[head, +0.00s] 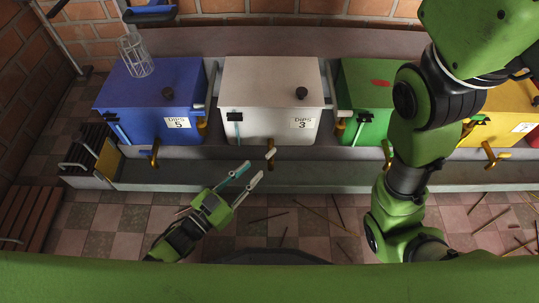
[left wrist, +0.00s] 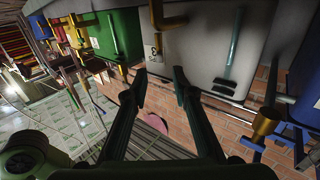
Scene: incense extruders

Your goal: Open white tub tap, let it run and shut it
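The white tub (head: 262,88) stands in the middle of the row in the head view, with a label reading DIPS 3. Its brass tap (head: 270,153) is at the low front. No stream shows from it. In the left wrist view, which looks upside down, the white tub (left wrist: 200,55) fills the upper middle and a brass tap (left wrist: 166,16) is near its label. My left gripper (head: 253,172) is open and empty, its fingers pointing toward the tap from just below and left, apart from it. It also shows in the left wrist view (left wrist: 160,84). My right gripper is not visible.
A blue tub (head: 150,100) with a wire basket (head: 135,55) stands left, a green tub (head: 365,85) and a yellow tub (head: 495,110) right. A grey trough (head: 330,176) runs below the taps. Thin sticks lie on the tiled floor. My right arm blocks part of the right side.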

